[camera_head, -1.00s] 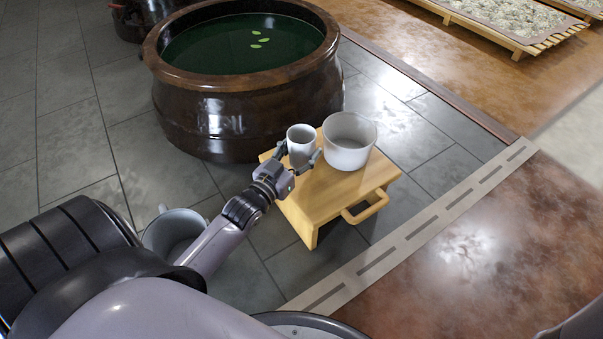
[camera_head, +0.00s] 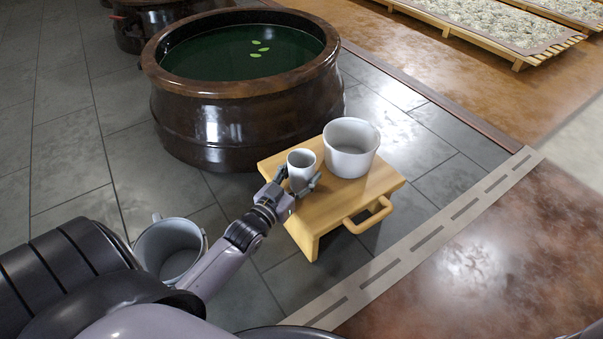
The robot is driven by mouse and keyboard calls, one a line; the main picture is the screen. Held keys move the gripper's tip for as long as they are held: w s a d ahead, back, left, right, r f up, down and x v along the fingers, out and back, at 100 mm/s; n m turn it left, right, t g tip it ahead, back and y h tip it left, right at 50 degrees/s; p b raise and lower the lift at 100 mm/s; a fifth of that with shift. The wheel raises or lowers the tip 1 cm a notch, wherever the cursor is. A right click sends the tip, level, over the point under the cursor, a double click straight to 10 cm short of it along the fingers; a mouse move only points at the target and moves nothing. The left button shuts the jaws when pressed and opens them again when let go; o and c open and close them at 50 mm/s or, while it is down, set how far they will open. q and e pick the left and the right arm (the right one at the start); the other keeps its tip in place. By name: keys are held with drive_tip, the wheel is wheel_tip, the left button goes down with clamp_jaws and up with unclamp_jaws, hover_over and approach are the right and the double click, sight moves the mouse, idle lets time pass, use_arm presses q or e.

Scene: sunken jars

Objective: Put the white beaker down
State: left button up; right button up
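The white beaker (camera_head: 302,169) is a small, upright white cup in the head view. My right gripper is out of view.
A large brown jar (camera_head: 225,125) of dark green liquid stands behind the stool. A grey-white bucket (camera_head: 170,250) is on the floor at left. The stool's near right top is clear.

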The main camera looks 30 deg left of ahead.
use_arm(q)
drive_tip(key=o, duration=0.4)
